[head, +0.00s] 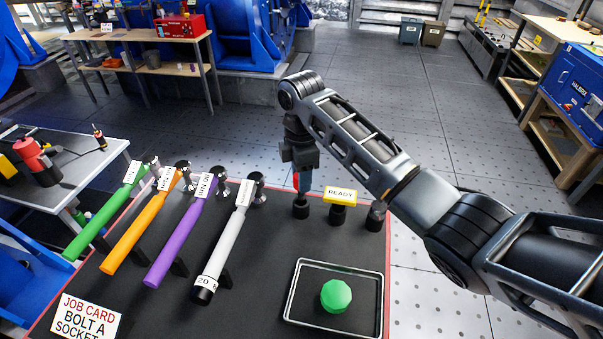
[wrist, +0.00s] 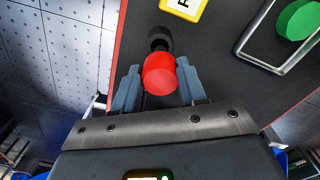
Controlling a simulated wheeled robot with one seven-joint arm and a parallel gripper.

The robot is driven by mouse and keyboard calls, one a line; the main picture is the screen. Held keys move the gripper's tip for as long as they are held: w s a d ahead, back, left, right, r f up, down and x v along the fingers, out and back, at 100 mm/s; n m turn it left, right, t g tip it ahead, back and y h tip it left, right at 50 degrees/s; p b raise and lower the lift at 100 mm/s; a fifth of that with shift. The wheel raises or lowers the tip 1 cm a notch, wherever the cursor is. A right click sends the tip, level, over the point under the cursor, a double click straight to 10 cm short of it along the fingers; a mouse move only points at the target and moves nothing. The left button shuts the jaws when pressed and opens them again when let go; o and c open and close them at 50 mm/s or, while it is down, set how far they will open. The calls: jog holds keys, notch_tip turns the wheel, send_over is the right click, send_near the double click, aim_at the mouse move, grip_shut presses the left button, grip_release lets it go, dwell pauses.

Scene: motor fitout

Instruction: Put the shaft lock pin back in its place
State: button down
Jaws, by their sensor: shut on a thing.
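A red round-headed piece (head: 296,181), which looks like the shaft lock pin, also shows in the wrist view (wrist: 159,76). My gripper (head: 302,184) points down over the back of the black bench top and is shut on it; in the wrist view the fingers (wrist: 157,88) flank the red head. Directly below stands a short black round holder (head: 300,208). In the wrist view its dark round form (wrist: 159,38) shows just beyond the red head. The lower end of the pin is hidden, so I cannot tell whether it is in the holder or just above.
A yellow READY sign (head: 341,195) stands close right of the holder, and another black holder (head: 376,217) beyond it. Green, orange, purple and white torque wrenches (head: 226,240) lie to the left. A tray (head: 289,306) with a green knob (head: 336,295) sits in front.

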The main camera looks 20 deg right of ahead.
aim_at(301, 199)
jog(key=shift+f+b, duration=1.5)
jog(key=shift+f, duration=1.3)
jog(key=c, duration=0.5)
grip_release()
jog(key=shift+c, duration=0.2)
jog(key=shift+r, duration=0.1)
jog(key=shift+r, duration=3.85)
